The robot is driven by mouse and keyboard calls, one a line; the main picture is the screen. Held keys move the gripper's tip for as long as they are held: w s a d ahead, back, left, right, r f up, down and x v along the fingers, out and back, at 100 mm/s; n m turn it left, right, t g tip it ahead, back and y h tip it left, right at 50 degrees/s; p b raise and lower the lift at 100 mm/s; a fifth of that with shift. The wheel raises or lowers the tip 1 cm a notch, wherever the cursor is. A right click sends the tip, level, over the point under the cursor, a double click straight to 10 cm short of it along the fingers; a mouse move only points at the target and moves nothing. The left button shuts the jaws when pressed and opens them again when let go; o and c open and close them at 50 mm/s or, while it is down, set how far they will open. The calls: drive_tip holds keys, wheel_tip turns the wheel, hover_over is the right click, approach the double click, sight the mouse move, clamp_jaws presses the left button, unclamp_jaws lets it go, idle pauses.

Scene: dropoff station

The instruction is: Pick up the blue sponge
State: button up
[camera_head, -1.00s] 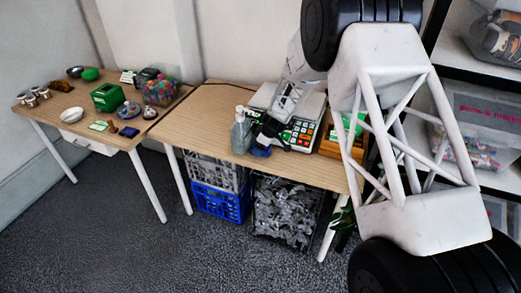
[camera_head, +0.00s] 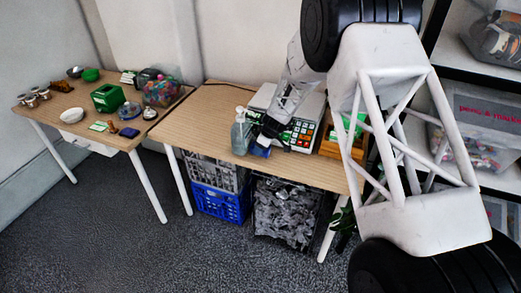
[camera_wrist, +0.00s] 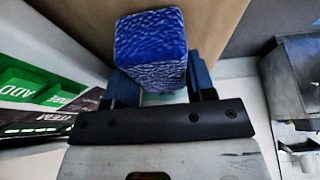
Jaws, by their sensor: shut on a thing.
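The blue sponge (camera_wrist: 150,42) stands out beyond my gripper (camera_wrist: 160,88) in the wrist view, with one finger on each side of its near end. My gripper is shut on it. In the head view the sponge (camera_head: 261,150) is a small blue patch just below my gripper (camera_head: 266,138), near the front edge of the right-hand table (camera_head: 195,130). I cannot tell whether it touches the tabletop.
A clear pump bottle (camera_head: 240,135) stands close at the left of the sponge. A cash register (camera_head: 304,128) is close behind and right, with a wooden box (camera_head: 330,146) beyond it. Crates, including a blue one (camera_head: 218,204), stand below. The table's left part is clear.

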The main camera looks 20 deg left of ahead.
drive_tip(key=shift+r, duration=0.15)
drive_tip(key=shift+r, duration=1.4)
drive_tip(key=shift+s+d+r, duration=0.1)
drive_tip(key=shift+s+r, duration=0.05)
drive_tip(key=shift+r, duration=0.1)
drive_tip(key=s+d+r, duration=0.1)
drive_tip(key=s+d, duration=0.7)
drive_tip(key=s, duration=0.5)
drive_tip(key=shift+d+r, duration=0.2)
drive_tip(key=shift+d, duration=0.05)
